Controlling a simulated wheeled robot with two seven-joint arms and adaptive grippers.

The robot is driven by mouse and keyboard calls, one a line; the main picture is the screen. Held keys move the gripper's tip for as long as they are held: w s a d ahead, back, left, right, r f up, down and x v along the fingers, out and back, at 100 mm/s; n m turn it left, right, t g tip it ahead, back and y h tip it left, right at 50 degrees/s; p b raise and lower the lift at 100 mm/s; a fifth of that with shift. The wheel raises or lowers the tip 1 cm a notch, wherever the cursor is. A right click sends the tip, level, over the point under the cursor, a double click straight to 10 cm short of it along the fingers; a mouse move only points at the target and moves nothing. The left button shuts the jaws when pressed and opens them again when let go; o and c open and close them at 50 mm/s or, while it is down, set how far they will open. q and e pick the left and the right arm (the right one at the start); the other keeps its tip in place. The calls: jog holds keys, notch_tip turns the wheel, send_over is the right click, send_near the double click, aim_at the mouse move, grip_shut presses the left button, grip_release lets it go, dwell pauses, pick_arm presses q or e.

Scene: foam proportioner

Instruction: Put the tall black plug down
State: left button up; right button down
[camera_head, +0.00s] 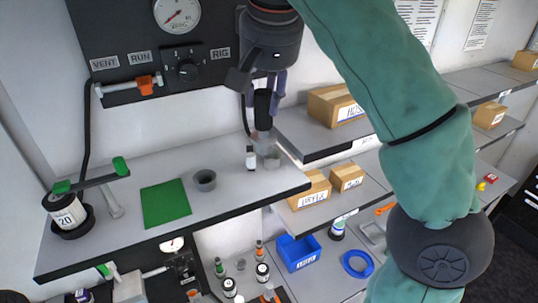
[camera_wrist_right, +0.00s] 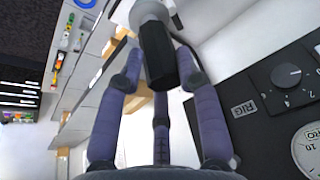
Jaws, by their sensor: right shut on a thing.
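The tall black plug (camera_head: 262,108) is an upright dark cylinder held between the fingers of my right gripper (camera_head: 264,88). It hangs above the right part of the grey shelf top (camera_head: 130,172). A paler piece shows just below it. In the right wrist view the black plug (camera_wrist_right: 158,55) stands among the purple fingertips, with a grey-white part at its far end. My left gripper is out of view.
A black panel with a gauge (camera_head: 177,14) and a knob (camera_head: 187,71) rises behind. Cardboard boxes (camera_head: 334,104) stand on shelves at right.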

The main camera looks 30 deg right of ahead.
jog(key=shift+d+r+m, duration=0.1)
jog(key=shift+d+m, duration=0.4)
jog(key=shift+d, duration=0.05)
jog(key=shift+w+d+h, duration=0.3)
jog(key=w+d+f, duration=0.6)
jog(key=w+f, duration=0.5)
jog(key=f, duration=0.2)
jog(key=shift+w+d, duration=0.2)
jog(key=shift+w, duration=0.15)
jog(key=shift+f+b, duration=0.2)
jog(key=shift+b, duration=0.1)
jog(key=c, duration=0.8)
grip_release()
jog(key=shift+c, duration=0.2)
